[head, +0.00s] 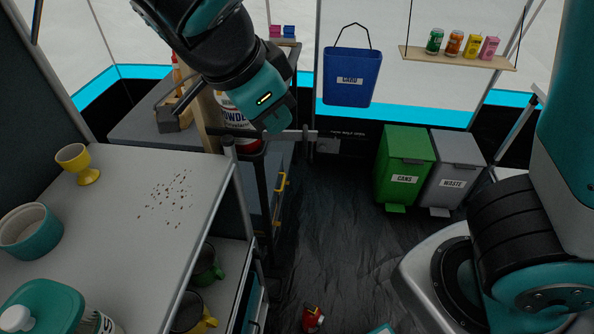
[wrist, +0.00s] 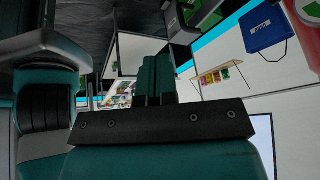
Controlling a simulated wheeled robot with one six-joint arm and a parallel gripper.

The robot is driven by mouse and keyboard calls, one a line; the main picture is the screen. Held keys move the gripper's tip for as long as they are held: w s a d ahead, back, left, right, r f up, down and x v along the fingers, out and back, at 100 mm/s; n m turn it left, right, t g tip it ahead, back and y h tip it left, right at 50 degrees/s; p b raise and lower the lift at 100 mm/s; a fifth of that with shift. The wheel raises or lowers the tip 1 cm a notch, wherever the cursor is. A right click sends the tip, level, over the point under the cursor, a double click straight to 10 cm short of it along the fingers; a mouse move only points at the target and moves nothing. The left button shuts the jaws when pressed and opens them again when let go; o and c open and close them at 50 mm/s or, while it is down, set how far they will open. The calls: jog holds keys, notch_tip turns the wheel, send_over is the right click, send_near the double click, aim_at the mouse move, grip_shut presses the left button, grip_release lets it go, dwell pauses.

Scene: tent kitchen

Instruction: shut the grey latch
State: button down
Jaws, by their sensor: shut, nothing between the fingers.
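A grey bar with a short upright piece (head: 303,134), which looks like the latch, sticks out level beside the dark panel behind the counter. Its left end is partly hidden behind my gripper and the post, so I cannot tell its exact position. My gripper (head: 279,121) hangs above and left of the bar, tilted down; I cannot tell from this view whether it touches it. In the wrist view its teal fingers (wrist: 155,78) are together with nothing between them. The latch cannot be made out in the wrist view.
A near counter (head: 140,215) holds a yellow egg cup (head: 78,163), a teal bowl (head: 30,231) and dark crumbs. A blue bin (head: 352,77) hangs behind; green (head: 404,160) and grey (head: 455,165) bins stand right. A red can (head: 312,319) lies on the otherwise fairly clear floor.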

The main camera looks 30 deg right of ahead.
notch_tip(320, 180, down, 3)
jog(key=s+a+m+h+b, duration=0.1)
jog(key=a+m+h+b, duration=0.15)
jog(key=m, duration=0.45)
jog(key=w+d+f, duration=0.4)
jog(key=d+f, duration=0.3)
jog(key=shift+d+f+y+b, duration=0.25)
jog(key=shift+d+y+b, duration=0.05)
jog(key=shift+d+y, duration=0.05)
jog(key=shift+w+t, duration=0.1)
jog(key=shift+t, duration=0.2)
